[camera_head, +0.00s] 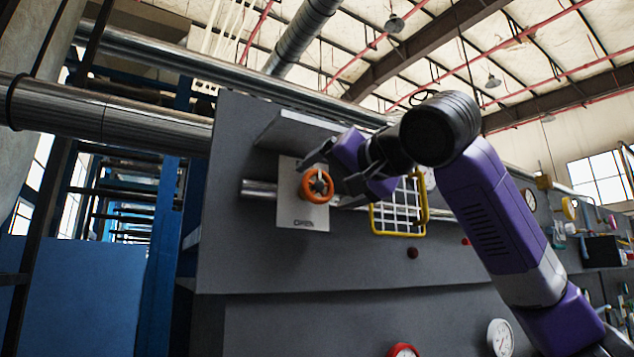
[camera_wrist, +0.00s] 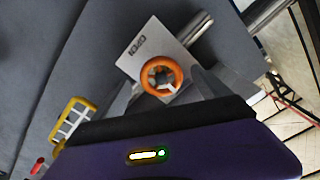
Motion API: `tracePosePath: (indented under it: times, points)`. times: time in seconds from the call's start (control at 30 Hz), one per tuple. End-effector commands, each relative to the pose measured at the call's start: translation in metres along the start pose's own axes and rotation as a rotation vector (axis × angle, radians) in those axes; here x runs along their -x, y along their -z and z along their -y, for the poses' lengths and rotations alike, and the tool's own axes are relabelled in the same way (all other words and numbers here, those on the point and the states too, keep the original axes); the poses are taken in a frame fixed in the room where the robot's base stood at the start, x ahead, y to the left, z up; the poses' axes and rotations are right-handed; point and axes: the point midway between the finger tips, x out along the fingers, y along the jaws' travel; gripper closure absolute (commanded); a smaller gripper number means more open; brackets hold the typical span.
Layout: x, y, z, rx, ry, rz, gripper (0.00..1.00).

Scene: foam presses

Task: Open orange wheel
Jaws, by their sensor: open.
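The orange wheel (camera_head: 317,186) is a small ring handwheel on a light plate (camera_head: 304,214) marked OPEN, fixed to a dark grey panel. It also shows in the wrist view (camera_wrist: 162,61), with the plate (camera_wrist: 139,58) around it. My gripper (camera_head: 323,165) is open, just right of the wheel in the head view. In the wrist view its two fingers (camera_wrist: 162,88) stand apart on either side of the wheel's lower part. I cannot tell whether they touch the wheel.
A metal pipe (camera_head: 259,189) runs behind the plate. A grey ledge (camera_head: 297,130) juts out above the wheel. A yellow-framed grid (camera_head: 398,213) is right of the wheel, below my gripper. Gauges (camera_head: 500,337) sit lower right.

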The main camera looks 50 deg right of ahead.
Motion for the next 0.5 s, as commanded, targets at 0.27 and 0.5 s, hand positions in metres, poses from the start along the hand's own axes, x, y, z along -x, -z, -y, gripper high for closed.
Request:
tracePosePath:
  times: [0.27,0.5]
  points:
    - [-0.035,0.002,0.001,0.001,0.001,0.0,0.14]
    - [-0.041,0.0,0.0,0.001,0.002,-0.001,0.14]
